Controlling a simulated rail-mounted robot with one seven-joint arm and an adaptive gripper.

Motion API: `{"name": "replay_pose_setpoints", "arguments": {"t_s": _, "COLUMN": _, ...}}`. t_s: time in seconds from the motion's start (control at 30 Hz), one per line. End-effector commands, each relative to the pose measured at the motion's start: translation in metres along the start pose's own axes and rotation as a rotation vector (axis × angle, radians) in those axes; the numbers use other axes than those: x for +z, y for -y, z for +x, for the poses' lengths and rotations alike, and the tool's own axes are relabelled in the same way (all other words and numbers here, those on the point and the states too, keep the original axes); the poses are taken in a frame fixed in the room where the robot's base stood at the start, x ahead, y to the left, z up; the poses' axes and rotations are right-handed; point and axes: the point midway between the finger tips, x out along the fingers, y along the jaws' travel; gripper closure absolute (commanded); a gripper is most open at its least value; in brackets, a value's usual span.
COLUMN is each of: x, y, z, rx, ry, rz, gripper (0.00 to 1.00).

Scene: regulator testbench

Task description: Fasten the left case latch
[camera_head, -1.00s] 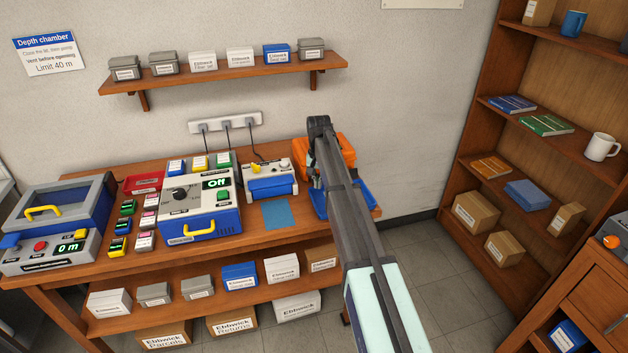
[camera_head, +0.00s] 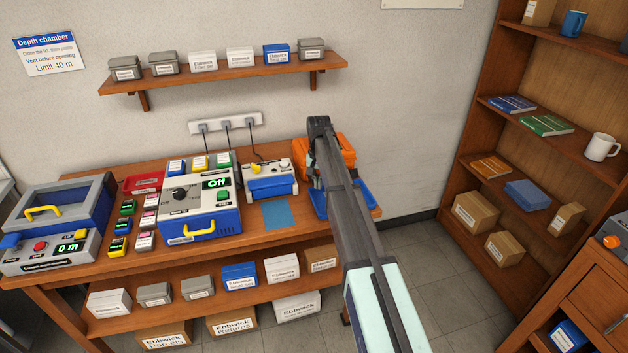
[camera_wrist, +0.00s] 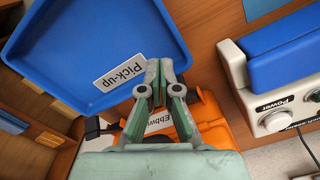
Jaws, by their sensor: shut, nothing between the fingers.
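The orange case (camera_head: 346,150) stands at the right end of the bench, partly hidden behind my arm. In the wrist view the orange case (camera_wrist: 207,113) lies behind my gripper, which covers much of its "Ebbwick" label. My gripper (camera_wrist: 159,72) is shut and empty, its fingertips together over the edge of the blue "Pick-up" tray. A dark part (camera_wrist: 92,127) shows at the left of the case; I cannot tell if it is a latch. The left latch cannot be made out clearly in either view, nor whether it is fastened.
The blue tray (camera_wrist: 95,50) also shows by the case in the head view (camera_head: 363,192). A white and blue device (camera_wrist: 275,80) stands close by on the wrist view's right. The bench (camera_head: 255,240) holds a tester (camera_head: 195,200) and a chamber (camera_head: 60,205) further left.

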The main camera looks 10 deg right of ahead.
Motion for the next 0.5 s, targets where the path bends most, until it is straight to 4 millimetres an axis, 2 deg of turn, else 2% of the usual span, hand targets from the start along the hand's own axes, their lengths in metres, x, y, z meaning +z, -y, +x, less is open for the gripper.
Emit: {"name": "replay_pose_setpoints", "arguments": {"t_s": 0.5, "x": 0.0, "y": 0.0, "z": 0.018, "rx": 0.0, "ry": 0.0, "rz": 0.0, "gripper": 1.0}}
